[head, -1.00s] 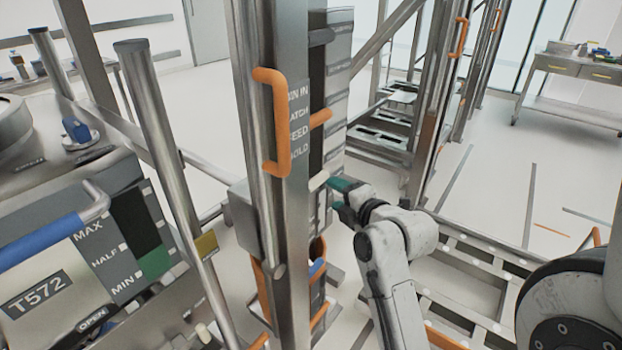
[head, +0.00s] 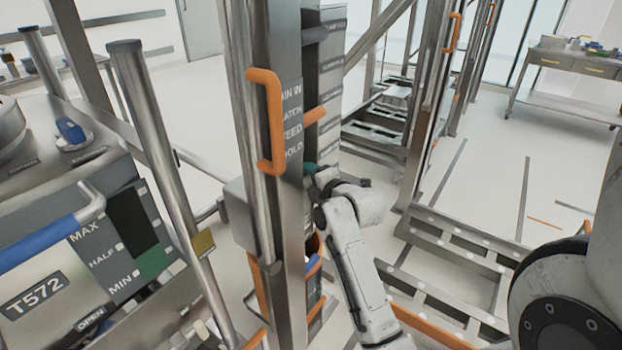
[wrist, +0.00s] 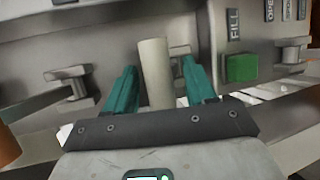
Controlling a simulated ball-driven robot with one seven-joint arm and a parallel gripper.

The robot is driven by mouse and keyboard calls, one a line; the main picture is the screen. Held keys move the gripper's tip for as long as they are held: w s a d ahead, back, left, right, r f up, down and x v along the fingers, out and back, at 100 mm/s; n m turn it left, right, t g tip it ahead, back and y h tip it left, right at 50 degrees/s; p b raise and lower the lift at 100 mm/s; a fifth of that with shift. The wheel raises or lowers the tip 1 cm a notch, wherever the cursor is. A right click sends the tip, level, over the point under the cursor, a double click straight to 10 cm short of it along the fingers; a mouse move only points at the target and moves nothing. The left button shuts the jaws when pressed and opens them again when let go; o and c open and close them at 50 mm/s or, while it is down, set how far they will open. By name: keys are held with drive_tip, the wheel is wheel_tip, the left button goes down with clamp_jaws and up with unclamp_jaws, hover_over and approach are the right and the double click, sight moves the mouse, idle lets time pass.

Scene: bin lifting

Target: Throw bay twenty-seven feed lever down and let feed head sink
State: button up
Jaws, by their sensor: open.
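In the head view the fingertips are partly hidden and the handle does not show clearly.
An orange grab handle (head: 268,120) is on the post's near face. In the wrist view a green button (wrist: 241,68) sits under a FILL label (wrist: 233,24), with metal latches either side. At left stands a machine marked T572 (head: 35,292).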

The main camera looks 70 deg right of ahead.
drive_tip(key=shift+c, duration=0.4)
clamp_jaws()
